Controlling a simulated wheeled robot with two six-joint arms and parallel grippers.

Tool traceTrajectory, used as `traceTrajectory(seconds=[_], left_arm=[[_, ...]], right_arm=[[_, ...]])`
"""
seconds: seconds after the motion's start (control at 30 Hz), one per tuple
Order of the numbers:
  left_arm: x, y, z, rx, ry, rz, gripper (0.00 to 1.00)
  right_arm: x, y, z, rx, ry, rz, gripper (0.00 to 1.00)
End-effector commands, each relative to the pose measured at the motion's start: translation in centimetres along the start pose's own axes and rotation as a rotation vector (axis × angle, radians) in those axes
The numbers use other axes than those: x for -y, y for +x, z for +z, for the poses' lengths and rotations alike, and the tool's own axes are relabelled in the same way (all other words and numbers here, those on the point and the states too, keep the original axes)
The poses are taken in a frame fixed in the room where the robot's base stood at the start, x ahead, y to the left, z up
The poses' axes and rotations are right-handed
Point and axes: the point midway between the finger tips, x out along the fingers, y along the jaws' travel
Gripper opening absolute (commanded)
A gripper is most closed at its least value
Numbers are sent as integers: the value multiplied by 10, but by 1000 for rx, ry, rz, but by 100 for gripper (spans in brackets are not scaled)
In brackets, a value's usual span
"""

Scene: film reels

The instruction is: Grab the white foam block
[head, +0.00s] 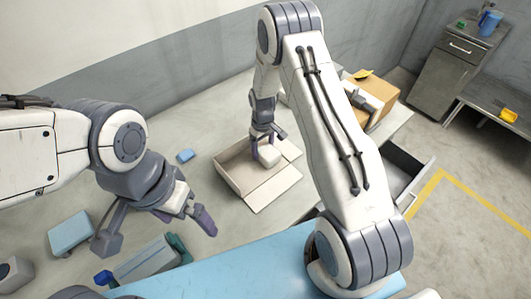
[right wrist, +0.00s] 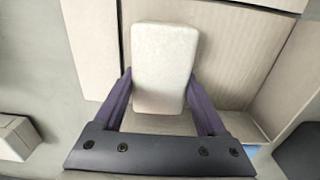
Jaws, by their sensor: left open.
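The white foam block (head: 269,156) shows in the head view at the tips of my right gripper (head: 265,143), over the open cardboard box (head: 230,179). In the right wrist view the white foam block (right wrist: 163,60) lies between the two purple fingers of my right gripper (right wrist: 160,85). The fingers press against its two long sides, and the gripper looks shut on it. The block's underside is hidden, so I cannot tell whether it touches the box. My left gripper (head: 158,226) is open and empty, to the left of the box.
A small blue block (head: 186,156) lies left of the box. A larger light blue box (head: 70,233) and a grey-green case (head: 147,260) stand at the lower left. A brown carton (head: 375,92) is at the back right. A grey cabinet (head: 448,75) stands beyond the table.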

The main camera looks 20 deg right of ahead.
Motion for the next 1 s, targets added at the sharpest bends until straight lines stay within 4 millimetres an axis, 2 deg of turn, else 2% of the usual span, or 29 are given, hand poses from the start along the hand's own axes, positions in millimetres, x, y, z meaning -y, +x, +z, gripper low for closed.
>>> traceTrajectory(seconds=[0.03,0.07,0.47,0.57,0.7,1.0], left_arm=[[0,0,0,0,0,0,100],[0,0,0,0,0,0,100],[0,3,0,0,0,0,100],[1,8,0,0,0,0,100],[2,20,1,0,1,0,100],[3,40,2,0,2,0,100]], right_arm=[[0,0,0,0,0,0,31],[0,0,0,0,0,0,22],[0,-6,0,-1,0,1,21],[0,-14,-1,-4,0,1,21],[-1,-38,-1,-6,0,2,21],[-8,-79,66,-3,4,2,21]])
